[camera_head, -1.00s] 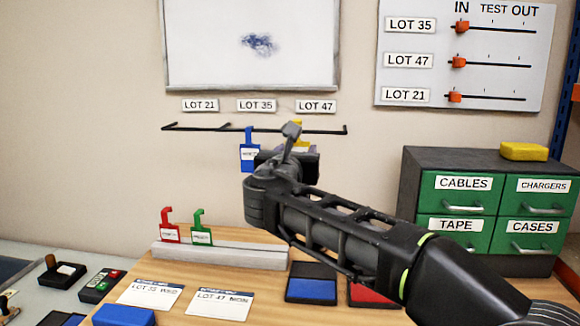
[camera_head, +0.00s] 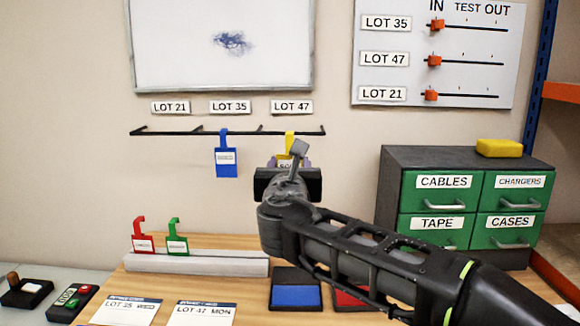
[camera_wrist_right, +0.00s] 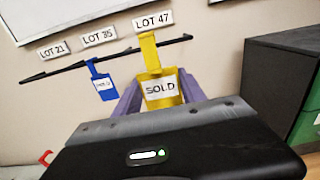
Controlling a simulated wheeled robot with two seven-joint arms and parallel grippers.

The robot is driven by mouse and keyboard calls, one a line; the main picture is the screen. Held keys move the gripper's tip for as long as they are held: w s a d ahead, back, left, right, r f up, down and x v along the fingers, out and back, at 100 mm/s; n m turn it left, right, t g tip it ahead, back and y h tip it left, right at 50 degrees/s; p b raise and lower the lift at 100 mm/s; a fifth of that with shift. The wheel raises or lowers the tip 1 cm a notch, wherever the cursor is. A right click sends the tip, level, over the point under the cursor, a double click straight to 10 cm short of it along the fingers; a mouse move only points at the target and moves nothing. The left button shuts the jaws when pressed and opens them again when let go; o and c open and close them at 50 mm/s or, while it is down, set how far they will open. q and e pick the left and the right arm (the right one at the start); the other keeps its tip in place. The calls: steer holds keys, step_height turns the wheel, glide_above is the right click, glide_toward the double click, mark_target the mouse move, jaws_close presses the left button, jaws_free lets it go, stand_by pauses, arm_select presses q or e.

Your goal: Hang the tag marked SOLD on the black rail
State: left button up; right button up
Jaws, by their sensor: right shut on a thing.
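The yellow tag marked SOLD (camera_wrist_right: 160,88) is held upright by my right gripper (camera_head: 289,165), whose purple fingers close on its sides in the right wrist view. In the head view the tag (camera_head: 289,142) is mostly hidden behind the gripper. Its hook is at the black rail (camera_head: 190,131), below the LOT 47 label; the hook's top overlaps the rail, and I cannot tell whether it bears on it. A blue tag (camera_head: 227,158) hangs on the rail below LOT 35. My left gripper is not in view.
Red (camera_head: 143,240) and green (camera_head: 177,240) tags stand in a pale holder (camera_head: 200,264) on the table. A drawer cabinet (camera_head: 393,180) stands at the right. The rail's stretch below LOT 21 (camera_head: 170,107) is empty.

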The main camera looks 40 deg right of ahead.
steer(key=f+x, duration=0.2)
steer(key=x, duration=1.1)
steer(key=shift+w+d+p, duration=0.2)
steer(key=shift+p, duration=0.2)
stand_by(0.6)
steer(key=o, duration=1.4)
steer(key=shift+b+v, duration=0.6)
steer(key=shift+v, duration=3.3)
